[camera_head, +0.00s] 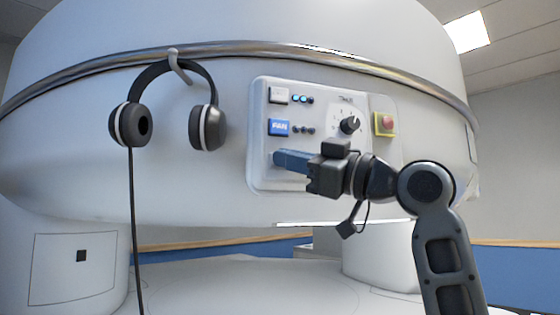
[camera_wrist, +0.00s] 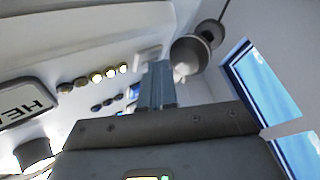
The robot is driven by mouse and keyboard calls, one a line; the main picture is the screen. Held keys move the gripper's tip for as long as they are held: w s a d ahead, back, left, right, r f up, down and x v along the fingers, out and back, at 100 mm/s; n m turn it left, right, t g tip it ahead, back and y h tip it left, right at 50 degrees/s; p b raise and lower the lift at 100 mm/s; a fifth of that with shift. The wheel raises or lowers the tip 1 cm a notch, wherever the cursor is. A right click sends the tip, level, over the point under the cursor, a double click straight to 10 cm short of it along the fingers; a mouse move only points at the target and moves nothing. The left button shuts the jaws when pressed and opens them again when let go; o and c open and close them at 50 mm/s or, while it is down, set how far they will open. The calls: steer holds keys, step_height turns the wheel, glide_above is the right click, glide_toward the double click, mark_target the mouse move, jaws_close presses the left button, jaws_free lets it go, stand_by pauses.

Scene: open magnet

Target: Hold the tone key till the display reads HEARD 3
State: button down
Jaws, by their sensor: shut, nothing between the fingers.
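The control panel (camera_head: 262,180) is on the white magnet housing. My gripper (camera_head: 282,158) is shut and empty, reaching left across the lower panel. Its tips cover the place below the FAN key, where a pale edge shows. In the wrist view the shut fingers (camera_wrist: 158,82) point at a pale key (camera_wrist: 147,53), taken as the tone key; touching or pressed in, I cannot tell. The lamp row beside it has some lamps (camera_wrist: 110,73) lit pale yellow.
Above are a white key (camera_head: 278,95) with blue lamps, the blue FAN key (camera_head: 279,127), a dial (camera_head: 349,125) and a red button (camera_head: 385,122) on yellow. Headphones (camera_head: 205,128) hang left of the panel from a hook, their cord hanging down. Free space lies below the panel.

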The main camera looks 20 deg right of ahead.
steer(key=shift+s, duration=0.1)
steer(key=shift+s+a, duration=0.1)
steer(key=shift+s, duration=0.65)
steer(key=shift+s, duration=0.1)
steer(key=shift+s+a, duration=0.2)
steer(key=shift+s, duration=1)
steer(key=shift+s+a, duration=0.15)
steer(key=shift+s, duration=1.05)
steer(key=shift+f, duration=0.1)
